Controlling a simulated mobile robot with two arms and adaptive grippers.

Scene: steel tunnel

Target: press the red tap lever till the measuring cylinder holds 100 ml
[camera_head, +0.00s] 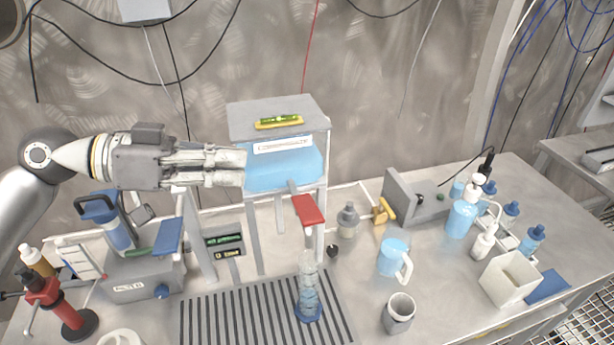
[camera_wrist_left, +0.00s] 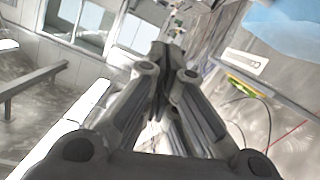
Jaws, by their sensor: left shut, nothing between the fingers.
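The red tap lever (camera_head: 308,209) sticks out below the front of a tank (camera_head: 285,172) of blue liquid, right of the picture's centre. The measuring cylinder (camera_head: 308,285) stands upright on the slatted drain grate (camera_head: 240,318), under the tap. It is clear with a blue base; its liquid level is too small to read. My left gripper (camera_head: 240,167) is shut and empty, beside the tank's left side, above and left of the lever and apart from it. Its closed fingers (camera_wrist_left: 165,75) show in the left wrist view. My right gripper is not in view.
A blue jug (camera_head: 393,258) and a grey cup (camera_head: 398,313) stand right of the grate. Several bottles (camera_head: 461,218) and a white box (camera_head: 510,278) are further right. A grey device (camera_head: 140,275) and a red clamp-like tool (camera_head: 55,300) are at left. A yellow level (camera_head: 279,121) lies on the tank.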

